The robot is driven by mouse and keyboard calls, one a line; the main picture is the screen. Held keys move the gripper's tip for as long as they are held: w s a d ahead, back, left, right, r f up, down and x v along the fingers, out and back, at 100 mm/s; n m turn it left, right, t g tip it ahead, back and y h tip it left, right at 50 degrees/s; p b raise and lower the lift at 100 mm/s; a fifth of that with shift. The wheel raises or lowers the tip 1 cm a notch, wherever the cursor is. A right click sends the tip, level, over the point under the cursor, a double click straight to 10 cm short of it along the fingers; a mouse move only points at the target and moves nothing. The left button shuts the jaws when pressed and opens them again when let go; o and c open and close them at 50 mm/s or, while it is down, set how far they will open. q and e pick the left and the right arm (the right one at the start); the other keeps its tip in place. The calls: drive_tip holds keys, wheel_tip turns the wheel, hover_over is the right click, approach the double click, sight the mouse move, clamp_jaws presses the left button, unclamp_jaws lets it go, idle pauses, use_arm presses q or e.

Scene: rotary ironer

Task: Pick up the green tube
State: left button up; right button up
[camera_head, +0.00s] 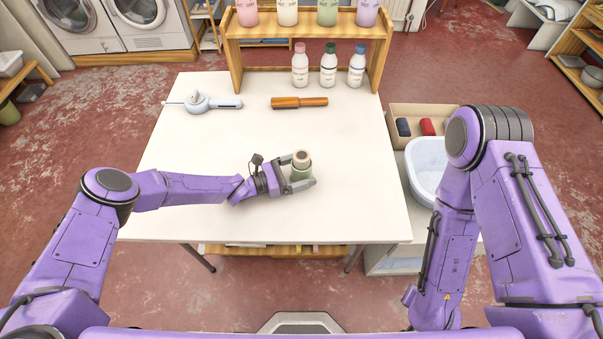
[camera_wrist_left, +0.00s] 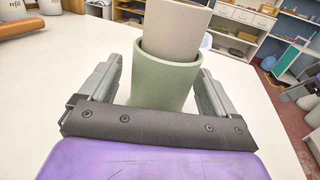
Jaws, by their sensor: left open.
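The green tube (camera_head: 300,174) stands upright on the white table with a beige cylinder (camera_head: 302,158) sitting in its top. My left gripper (camera_head: 303,176) is open around the green tube, with one finger on each side. In the left wrist view the green tube (camera_wrist_left: 163,82) stands between the two fingers of the gripper (camera_wrist_left: 160,90), and the beige cylinder (camera_wrist_left: 174,30) rises out of it. Its lower part is hidden behind the gripper's dark bar. Whether the fingers touch it I cannot tell. My right arm shows at the right; its gripper is out of view.
On the white table (camera_head: 210,145) lie an orange-brown wooden rod (camera_head: 299,102) and a pale blue handled tool (camera_head: 205,102). A wooden shelf (camera_head: 236,70) with several bottles stands at the back. A box (camera_head: 400,112) and a white basin (camera_head: 424,165) stand to the right.

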sight(293, 167)
use_arm(q)
drive_tip(key=shift+d, duration=0.35)
drive_tip(key=c, duration=1)
wheel_tip(293, 167, up, 10)
drive_tip(key=shift+r, duration=0.1)
drive_tip(key=shift+c, duration=0.2)
wheel_tip(293, 167, down, 7)
drive_tip(key=shift+f, duration=0.1)
drive_tip(key=shift+f, duration=1.25)
drive_tip(key=shift+f, duration=0.2)
